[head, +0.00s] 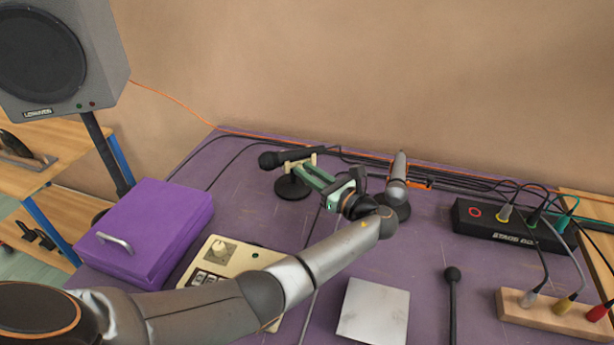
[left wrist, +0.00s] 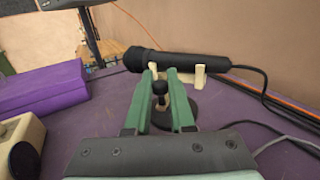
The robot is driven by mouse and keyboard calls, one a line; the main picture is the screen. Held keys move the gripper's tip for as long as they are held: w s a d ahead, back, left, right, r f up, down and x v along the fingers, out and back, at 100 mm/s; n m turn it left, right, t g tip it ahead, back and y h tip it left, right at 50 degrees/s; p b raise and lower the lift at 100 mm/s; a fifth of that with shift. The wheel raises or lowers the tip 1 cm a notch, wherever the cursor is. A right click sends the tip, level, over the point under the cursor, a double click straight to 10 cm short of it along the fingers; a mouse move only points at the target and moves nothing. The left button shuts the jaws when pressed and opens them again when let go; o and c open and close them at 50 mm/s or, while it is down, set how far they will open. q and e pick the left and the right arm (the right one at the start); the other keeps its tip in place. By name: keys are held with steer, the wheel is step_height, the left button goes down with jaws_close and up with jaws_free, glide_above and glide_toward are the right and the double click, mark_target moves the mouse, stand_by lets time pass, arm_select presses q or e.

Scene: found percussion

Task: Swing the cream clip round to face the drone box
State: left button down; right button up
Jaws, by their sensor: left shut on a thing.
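The cream clip (left wrist: 200,76) holds a black microphone (left wrist: 170,63) on a short stand with a round black base (head: 292,188). The microphone (head: 292,157) lies nearly level, its ball head to the left. My left gripper (head: 308,170) reaches in from the front right. Its green fingers are shut on the clip (head: 314,158), just below the microphone; the fingertips partly hide the grip in the left wrist view (left wrist: 161,75). A cream box with a knob (head: 222,250), seemingly the drone box, lies nearer, front left of the stand, partly behind my arm. My right gripper is out of view.
A purple case (head: 150,230) stands left of the cream box. A black stage box (head: 500,222), cables and a pale plate (head: 374,312) lie to the right and front.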

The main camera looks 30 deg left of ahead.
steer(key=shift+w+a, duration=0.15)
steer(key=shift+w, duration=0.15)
arm_select(q)
steer(key=c, duration=0.8)
jaws_free()
steer(key=shift+o, duration=0.2)
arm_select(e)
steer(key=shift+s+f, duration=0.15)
